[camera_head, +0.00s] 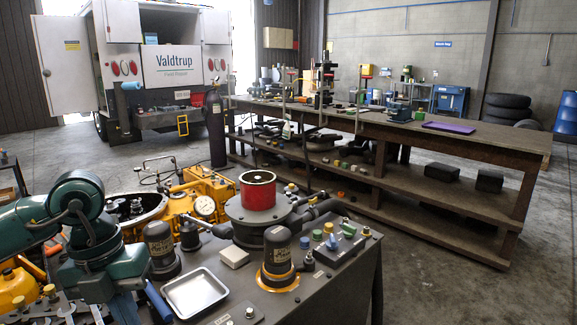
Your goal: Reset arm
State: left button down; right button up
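A teal arm (95,245) that appears to be my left arm comes in from the left. It bends downward over the near workbench, beside the yellow transmission housing. I cannot make out its gripper fingers; the arm runs out of the bottom of the picture. My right arm and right gripper are not in view.
The near bench holds a metal tray (195,293), a red-topped cylinder (258,190), a pressure gauge (205,206), dark canisters (277,255) and a yellow housing (205,185). Behind stand a gas cylinder (215,128) and a long workbench (450,140). Open floor lies between.

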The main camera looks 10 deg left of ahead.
pick_arm(q)
jog(key=s+d+m+g+h+p, duration=0.1)
jog(key=s+d+g+h, duration=0.1)
jog(key=d+h, duration=0.65)
jog(key=s+d+m+g+h, duration=0.1)
jog(key=s+d+m+h, duration=0.15)
jog(key=d, duration=1.05)
jog(key=w+d+r+n+t+h, duration=0.3)
jog(key=w+d+n+t+h, duration=0.1)
jog(key=n+t+h, duration=0.4)
jog(key=w+a+f+n+t+y+p, duration=0.1)
jog(key=w+a+f+n+t+y, duration=0.15)
jog(key=f+n+t+y, duration=0.5)
jog(key=w+a+f+n+t+y+p, duration=0.1)
jog(key=w+a+f+n+t+y, duration=0.3)
jog(key=n, duration=0.6)
jog(key=s+a+f+n+g+y, duration=0.2)
jog(key=s+f, duration=0.4)
jog(key=f, duration=0.3)
jog(key=s+a+f+n+g+y, duration=0.2)
jog(key=s+f+n+g+y, duration=0.1)
jog(key=s+f+n, duration=0.3)
notch_tip(320, 180, down, 3)
jog(key=shift+s+a+r+y, duration=0.1)
jog(key=shift+s+a+y, duration=0.3)
jog(key=shift+s+y, duration=0.05)
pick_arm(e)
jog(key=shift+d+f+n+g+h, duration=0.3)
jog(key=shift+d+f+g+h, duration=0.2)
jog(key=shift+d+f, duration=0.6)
